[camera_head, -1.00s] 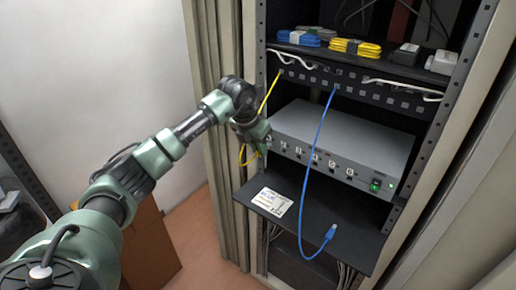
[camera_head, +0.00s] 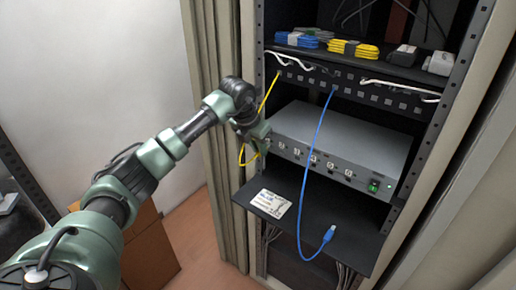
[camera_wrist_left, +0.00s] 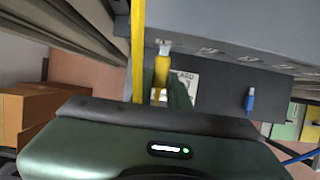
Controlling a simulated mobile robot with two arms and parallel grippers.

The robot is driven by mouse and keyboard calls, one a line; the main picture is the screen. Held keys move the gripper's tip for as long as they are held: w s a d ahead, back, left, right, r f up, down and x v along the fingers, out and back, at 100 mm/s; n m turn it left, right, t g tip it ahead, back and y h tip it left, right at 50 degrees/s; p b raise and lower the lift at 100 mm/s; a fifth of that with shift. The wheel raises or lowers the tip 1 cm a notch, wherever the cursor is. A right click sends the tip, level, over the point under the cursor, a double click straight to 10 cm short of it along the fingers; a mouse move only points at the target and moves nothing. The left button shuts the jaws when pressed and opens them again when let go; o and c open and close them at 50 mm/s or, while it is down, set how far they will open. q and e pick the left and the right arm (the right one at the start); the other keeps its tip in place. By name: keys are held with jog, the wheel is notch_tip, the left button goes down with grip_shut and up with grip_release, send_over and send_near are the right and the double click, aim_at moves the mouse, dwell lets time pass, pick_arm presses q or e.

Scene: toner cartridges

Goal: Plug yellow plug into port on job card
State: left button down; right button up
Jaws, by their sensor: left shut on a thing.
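My left gripper (camera_head: 262,134) is at the left end of the grey box's front, shut on the yellow plug. In the left wrist view the yellow plug (camera_wrist_left: 161,82) points at the box's port row, its clear tip at or just before the leftmost visible port. I cannot tell whether the tip is inside. The yellow cable (camera_head: 269,92) runs from the upper patch panel and loops beside the gripper. The white job card (camera_head: 271,203) lies on the black shelf below; its small print is unreadable here. My right gripper is out of view.
The grey box (camera_head: 345,143) has a row of ports and a green switch (camera_head: 373,186). A blue cable hangs across its front, its blue plug (camera_head: 329,233) on the black shelf (camera_head: 340,218). Coiled cables (camera_head: 354,48) lie on the top shelf. Rack posts flank the opening.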

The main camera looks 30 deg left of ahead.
pick_arm(q)
jog(key=shift+w, duration=0.55)
jog(key=c, duration=1.3)
grip_release()
jog(key=shift+w, duration=0.1)
jog(key=shift+r, duration=0.1)
